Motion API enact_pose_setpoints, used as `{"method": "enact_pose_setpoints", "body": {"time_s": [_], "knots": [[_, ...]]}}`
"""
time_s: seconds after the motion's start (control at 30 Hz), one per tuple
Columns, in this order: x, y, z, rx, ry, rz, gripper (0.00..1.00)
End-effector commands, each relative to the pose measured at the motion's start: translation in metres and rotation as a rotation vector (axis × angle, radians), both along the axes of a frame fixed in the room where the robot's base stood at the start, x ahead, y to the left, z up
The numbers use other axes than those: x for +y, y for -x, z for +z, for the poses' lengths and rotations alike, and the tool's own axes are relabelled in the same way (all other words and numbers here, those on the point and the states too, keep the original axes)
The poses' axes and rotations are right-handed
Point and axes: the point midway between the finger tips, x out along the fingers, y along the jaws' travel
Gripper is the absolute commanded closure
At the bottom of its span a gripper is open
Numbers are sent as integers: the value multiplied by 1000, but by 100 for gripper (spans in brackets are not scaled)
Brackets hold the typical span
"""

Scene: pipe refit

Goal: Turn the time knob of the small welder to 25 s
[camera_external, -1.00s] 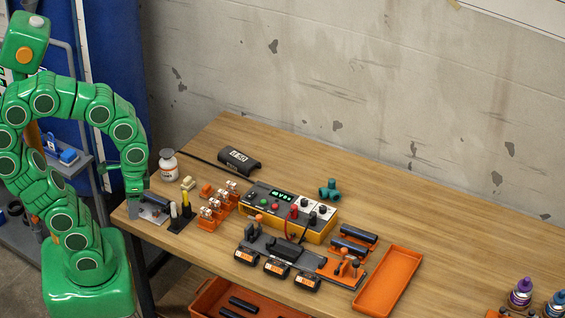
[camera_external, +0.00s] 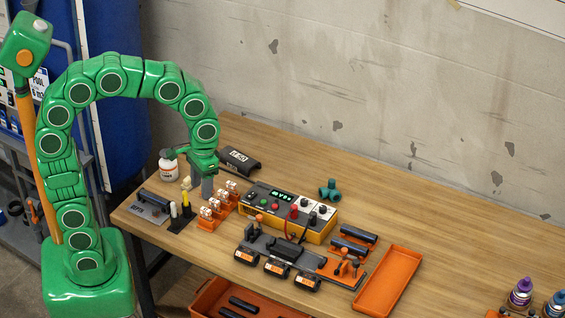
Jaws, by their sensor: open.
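The small welder (camera_external: 265,213) is a grey and yellow box with a lit green display, several coloured buttons and dark knobs on a white panel (camera_external: 318,209) at its right end. The knob markings are too small to read, so I cannot tell which is the time knob or its setting. My gripper (camera_external: 206,188) points down above the table, left of the welder and behind the orange connector blocks. It is open, with nothing seen between the fingers, and apart from the welder.
Orange blocks with clear fittings (camera_external: 211,213) stand between my gripper and the welder. A white bottle (camera_external: 169,165), a black block (camera_external: 238,160) and a teal pipe tee (camera_external: 330,188) are nearby. A clamp fixture (camera_external: 284,249) and an orange tray (camera_external: 388,280) lie in front. The table's back right is clear.

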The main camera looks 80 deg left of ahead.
Motion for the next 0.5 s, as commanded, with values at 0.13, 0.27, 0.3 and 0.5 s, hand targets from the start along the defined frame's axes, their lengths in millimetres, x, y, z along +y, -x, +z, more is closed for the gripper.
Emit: {"method": "enact_pose_setpoints", "body": {"time_s": [0.13, 0.27, 0.3, 0.5], "knots": [[3, -38, -3, -7, -2, 63, 48], [7, -69, -7, -12, -5, 120, 48], [8, -78, -8, -15, -6, 138, 48], [15, -125, -17, -26, -10, 230, 48]]}}
